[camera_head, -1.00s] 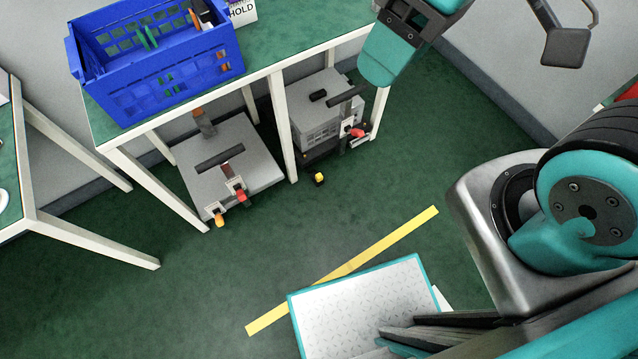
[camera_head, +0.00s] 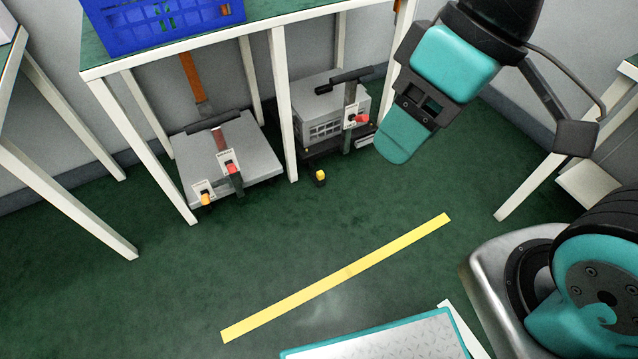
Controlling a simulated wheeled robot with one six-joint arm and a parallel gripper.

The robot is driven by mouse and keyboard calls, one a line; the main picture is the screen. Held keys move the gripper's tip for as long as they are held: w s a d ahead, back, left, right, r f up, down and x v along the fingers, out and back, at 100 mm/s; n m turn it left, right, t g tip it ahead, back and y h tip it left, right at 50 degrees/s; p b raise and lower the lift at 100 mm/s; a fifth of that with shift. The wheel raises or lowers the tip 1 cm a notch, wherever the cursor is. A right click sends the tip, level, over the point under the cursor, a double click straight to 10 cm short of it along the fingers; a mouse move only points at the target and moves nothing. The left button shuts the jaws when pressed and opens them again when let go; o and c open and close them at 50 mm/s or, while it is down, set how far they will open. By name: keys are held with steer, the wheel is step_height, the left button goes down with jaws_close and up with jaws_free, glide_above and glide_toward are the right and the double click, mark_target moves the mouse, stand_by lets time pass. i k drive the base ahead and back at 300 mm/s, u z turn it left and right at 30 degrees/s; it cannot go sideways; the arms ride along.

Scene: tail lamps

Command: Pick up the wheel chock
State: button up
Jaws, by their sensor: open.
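A small black and yellow block (camera_head: 320,177) lies on the green floor, just right of the foot of the bench's middle leg. It looks like the wheel chock, but it is too small to be sure. My gripper (camera_head: 408,134), with teal finger parts, hangs to the right of the bench, up and to the right of the block in the picture. It is open, and nothing shows between its fingers. It is apart from the block. One finger is largely hidden behind the other.
A white-legged bench (camera_head: 262,22) bears a blue crate (camera_head: 165,28). Under it stand a grey flat platform (camera_head: 245,150) and a grey box unit (camera_head: 318,108), both with dark handles. A yellow floor strip (camera_head: 335,278) crosses open green floor in front.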

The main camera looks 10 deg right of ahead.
mark_target(318, 177)
steer(key=k, duration=0.6)
steer(key=u, duration=0.5)
steer(key=i, duration=0.5)
steer(key=u, duration=0.6)
steer(key=i, duration=0.75)
steer(key=z, duration=0.55)
steer(key=i, duration=0.8)
steer(key=z, duration=0.7)
